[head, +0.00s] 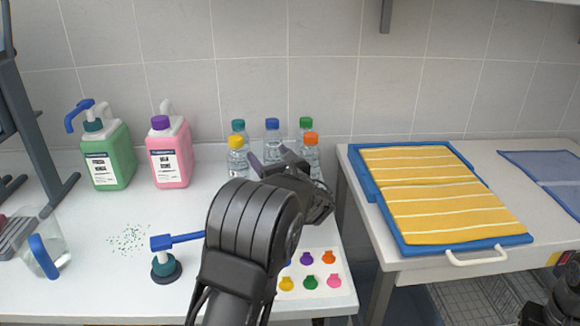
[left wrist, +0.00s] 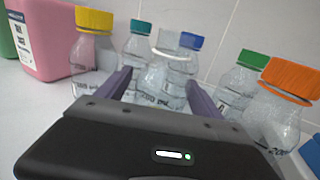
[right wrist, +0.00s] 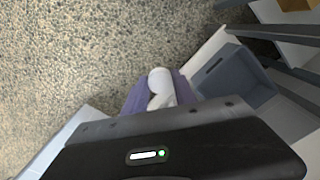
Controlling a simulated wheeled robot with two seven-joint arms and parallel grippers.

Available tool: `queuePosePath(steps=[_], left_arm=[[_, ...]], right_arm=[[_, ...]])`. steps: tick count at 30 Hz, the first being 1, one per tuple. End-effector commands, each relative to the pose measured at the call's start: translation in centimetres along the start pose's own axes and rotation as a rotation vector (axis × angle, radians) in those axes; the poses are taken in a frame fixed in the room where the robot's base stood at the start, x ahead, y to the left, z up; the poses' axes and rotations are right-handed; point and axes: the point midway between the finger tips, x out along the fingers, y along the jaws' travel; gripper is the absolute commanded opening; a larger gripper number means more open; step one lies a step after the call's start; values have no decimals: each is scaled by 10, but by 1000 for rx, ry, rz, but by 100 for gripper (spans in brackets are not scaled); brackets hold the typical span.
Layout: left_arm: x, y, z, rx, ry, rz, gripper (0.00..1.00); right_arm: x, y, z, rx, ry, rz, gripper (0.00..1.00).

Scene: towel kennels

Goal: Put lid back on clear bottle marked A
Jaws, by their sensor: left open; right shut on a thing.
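An open clear bottle (left wrist: 160,72) without a lid stands between the spread fingers of my left gripper (left wrist: 160,84). Clear bottles with yellow (left wrist: 94,20), teal (left wrist: 140,26), blue (left wrist: 191,41), green (left wrist: 253,59) and orange (left wrist: 292,77) lids stand around it. Their label letters are too small to read, so I cannot tell which is A.
A blue-handled pump (head: 166,268), green specks and a clear jug (head: 45,250) are on the counter. A card with coloured shapes (head: 343,300) lies at front right. Yellow towels (head: 430,190) lie on the right.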

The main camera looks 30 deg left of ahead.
Motion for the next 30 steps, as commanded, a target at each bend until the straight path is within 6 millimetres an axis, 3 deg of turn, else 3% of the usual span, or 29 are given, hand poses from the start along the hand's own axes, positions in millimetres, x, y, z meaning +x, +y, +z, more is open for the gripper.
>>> queuePosePath(steps=[2, 27, 30], left_arm=[[0, 0, 0, 0, 0, 0, 76], [0, 0, 0, 0, 0, 0, 8], [0, 0, 0, 0, 0, 0, 5]], right_arm=[[0, 0, 0, 0, 0, 0, 0], [0, 0, 0, 0, 0, 0, 0], [0, 0, 0, 0, 0, 0, 0]])
